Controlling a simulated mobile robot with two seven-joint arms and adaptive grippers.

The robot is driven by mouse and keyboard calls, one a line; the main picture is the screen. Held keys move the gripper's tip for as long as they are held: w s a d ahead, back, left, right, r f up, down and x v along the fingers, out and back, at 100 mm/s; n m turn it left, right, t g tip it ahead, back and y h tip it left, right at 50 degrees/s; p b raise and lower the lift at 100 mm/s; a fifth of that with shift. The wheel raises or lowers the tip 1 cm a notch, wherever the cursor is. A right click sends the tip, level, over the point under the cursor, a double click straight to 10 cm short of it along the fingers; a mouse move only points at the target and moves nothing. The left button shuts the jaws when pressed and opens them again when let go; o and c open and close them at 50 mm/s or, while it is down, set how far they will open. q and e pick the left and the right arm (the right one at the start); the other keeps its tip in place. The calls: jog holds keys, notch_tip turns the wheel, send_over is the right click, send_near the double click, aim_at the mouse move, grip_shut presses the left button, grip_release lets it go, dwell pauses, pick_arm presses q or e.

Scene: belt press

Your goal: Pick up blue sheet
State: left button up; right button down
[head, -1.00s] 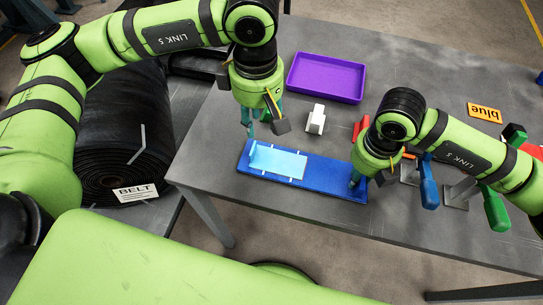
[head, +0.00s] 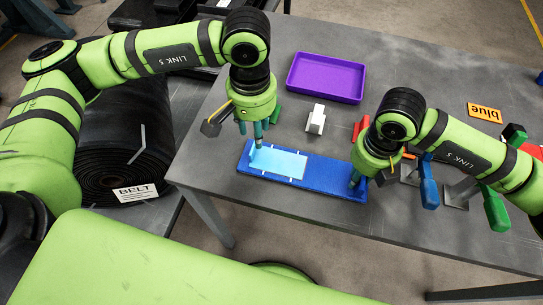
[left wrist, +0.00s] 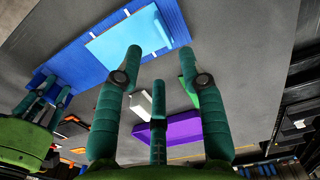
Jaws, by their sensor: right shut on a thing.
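The light blue sheet (head: 279,163) lies flat on a long dark blue board (head: 318,180) on the grey table. Small white marks show along its edges, and a raised tab is at its left end. My left gripper (head: 255,137) is over that left end with its fingers apart and empty. In the left wrist view the sheet (left wrist: 118,40) is just beyond the fingers of this gripper (left wrist: 160,60); I cannot tell whether a finger touches it. My right gripper (head: 356,181) is shut on the right end of the board, its fingertips partly hidden.
A purple tray (head: 326,78) and a white block (head: 316,120) stand behind the board. An orange "blue" label (head: 485,112) lies at the right. Blue (head: 428,186) and green (head: 496,211) handled tools are beside my right arm. A black belt roll (head: 115,150) is left of the table.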

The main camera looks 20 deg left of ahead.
aim_at(255, 156)
pick_arm(q)
notch_tip(255, 156, down, 2)
jog(key=shift+f, duration=0.25)
jog(key=f, duration=0.5)
jog(key=shift+s+a, duration=0.2)
jog(key=shift+s, duration=0.15)
grip_shut()
